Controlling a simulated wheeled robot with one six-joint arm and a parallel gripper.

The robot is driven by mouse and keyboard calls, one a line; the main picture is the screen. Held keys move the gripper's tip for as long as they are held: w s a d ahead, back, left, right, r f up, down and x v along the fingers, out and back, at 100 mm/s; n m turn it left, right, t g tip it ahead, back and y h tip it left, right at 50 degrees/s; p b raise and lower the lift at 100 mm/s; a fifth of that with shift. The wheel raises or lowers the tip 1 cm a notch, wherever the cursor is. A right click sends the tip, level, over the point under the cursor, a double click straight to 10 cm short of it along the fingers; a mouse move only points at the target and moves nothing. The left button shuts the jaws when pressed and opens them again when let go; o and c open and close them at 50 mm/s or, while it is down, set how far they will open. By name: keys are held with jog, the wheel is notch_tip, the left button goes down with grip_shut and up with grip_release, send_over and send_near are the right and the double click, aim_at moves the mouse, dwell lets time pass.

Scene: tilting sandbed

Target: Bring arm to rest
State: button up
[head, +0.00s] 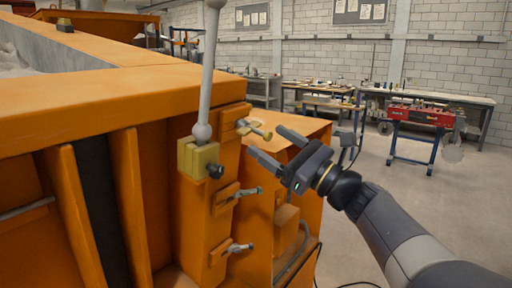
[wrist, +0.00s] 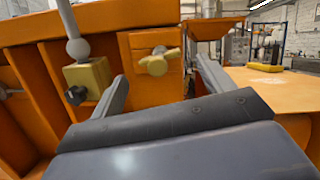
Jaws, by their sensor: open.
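My gripper (head: 266,145) is open and empty, with its two fingers apart, to the right of the orange sandbed's corner. In the wrist view, my gripper's fingers (wrist: 160,75) point toward the orange panel, with a brass wing-shaped knob (wrist: 158,61) showing beyond and between them. In the head view that brass knob (head: 254,129) is near the upper fingertip, and I cannot tell the exact gap. My arm (head: 410,235) reaches in from the lower right.
The orange sandbed (head: 110,100) fills the left. Two metal clamps (head: 240,193) (head: 236,248) stick out below. Workbenches (head: 430,97) and a red case (head: 420,115) are farther back.

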aim_at(259, 134)
jog(key=x, duration=0.4)
jog(key=shift+a+p, duration=0.1)
jog(key=shift+p, duration=0.3)
